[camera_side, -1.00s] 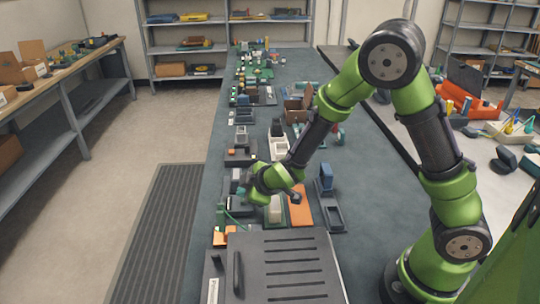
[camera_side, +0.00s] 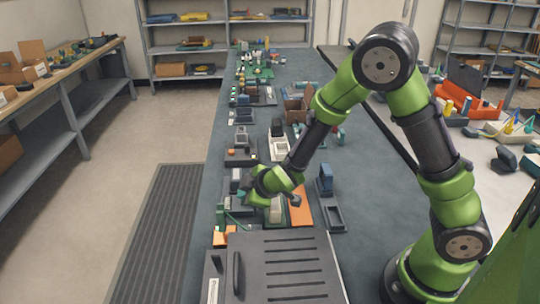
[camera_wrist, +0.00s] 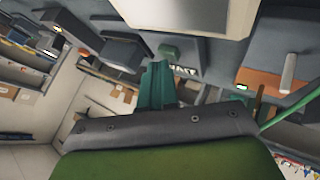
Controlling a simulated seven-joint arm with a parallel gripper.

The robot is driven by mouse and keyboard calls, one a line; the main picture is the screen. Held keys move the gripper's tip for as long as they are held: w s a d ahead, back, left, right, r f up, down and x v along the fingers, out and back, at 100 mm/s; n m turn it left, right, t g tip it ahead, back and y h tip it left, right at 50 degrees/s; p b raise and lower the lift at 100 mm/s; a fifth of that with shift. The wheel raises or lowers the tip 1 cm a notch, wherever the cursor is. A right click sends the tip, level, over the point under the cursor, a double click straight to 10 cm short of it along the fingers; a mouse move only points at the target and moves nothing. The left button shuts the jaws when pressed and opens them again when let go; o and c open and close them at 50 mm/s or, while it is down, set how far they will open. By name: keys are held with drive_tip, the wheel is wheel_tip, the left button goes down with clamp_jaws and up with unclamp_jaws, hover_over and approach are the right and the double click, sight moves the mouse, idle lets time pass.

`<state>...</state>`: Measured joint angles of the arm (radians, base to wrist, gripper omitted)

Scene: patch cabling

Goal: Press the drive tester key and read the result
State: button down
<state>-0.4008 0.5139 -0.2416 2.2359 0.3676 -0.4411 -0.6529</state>
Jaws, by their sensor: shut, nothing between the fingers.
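My gripper (camera_wrist: 157,76) shows in the wrist view as two teal fingers held together with nothing between them. In the side view my gripper (camera_side: 246,189) is low over the near-left part of the bench, and its fingertips are hard to make out. A pale panel (camera_wrist: 180,12) is at the top; no result is readable.
An orange plate (camera_side: 300,207) and a dark open tray (camera_side: 334,218) lie right of my gripper. A slotted grey case (camera_side: 285,265) fills the bench's near end. Several small devices line the left edge farther back. The bench's right part (camera_side: 365,200) is clear.

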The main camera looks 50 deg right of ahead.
drive_tip(key=shift+r, duration=0.1)
idle(0.3)
drive_tip(key=shift+r, duration=0.75)
drive_tip(key=shift+r, duration=2.55)
